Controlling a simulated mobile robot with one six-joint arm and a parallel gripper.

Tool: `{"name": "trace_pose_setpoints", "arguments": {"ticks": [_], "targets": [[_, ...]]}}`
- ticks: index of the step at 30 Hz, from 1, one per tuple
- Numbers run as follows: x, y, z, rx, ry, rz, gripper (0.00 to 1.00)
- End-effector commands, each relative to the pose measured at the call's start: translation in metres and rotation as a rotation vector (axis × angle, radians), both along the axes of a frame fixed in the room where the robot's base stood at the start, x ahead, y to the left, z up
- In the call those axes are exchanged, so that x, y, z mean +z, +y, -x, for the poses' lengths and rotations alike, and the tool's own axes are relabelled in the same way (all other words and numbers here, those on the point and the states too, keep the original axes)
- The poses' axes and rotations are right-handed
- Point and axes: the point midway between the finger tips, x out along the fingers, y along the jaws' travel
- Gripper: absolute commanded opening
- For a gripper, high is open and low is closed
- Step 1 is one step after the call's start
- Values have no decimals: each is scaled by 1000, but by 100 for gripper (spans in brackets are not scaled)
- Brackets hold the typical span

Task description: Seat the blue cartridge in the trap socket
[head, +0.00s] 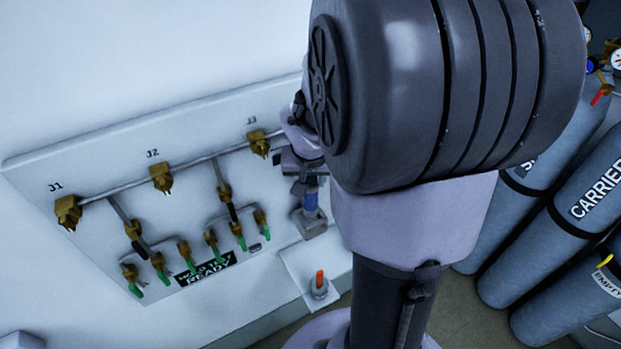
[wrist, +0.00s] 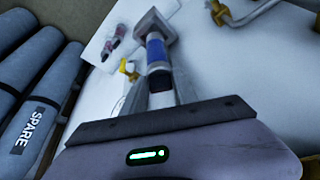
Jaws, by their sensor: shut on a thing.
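The blue cartridge (head: 310,202) is a short cylinder with a blue band, upright below my gripper (head: 305,180) at the panel's right end. In the wrist view, my gripper (wrist: 161,88) is shut on the near, dark end of the cartridge (wrist: 156,52). The cartridge's far end, with a pale ring, meets or overlaps a grey block (wrist: 153,24) that looks like the trap socket. The block (head: 315,228) shows right under the cartridge in the head view. The contact is too small to tell whether the cartridge is inside the socket or only above it.
A wall panel (head: 100,170) carries brass fittings marked J1, J2 and J3, and several green-tipped valves. A small white shelf (head: 300,262) below holds an orange-topped item (head: 319,284). Grey gas cylinders (head: 520,250) stand at right. My arm hides much of the centre.

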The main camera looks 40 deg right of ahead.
Motion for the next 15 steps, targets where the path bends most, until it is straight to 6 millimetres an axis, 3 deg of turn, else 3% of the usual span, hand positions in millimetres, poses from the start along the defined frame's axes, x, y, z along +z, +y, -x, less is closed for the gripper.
{"name": "trace_pose_setpoints", "arguments": {"ticks": [15], "targets": [[-23,0,0,0,-1,1,0]]}}
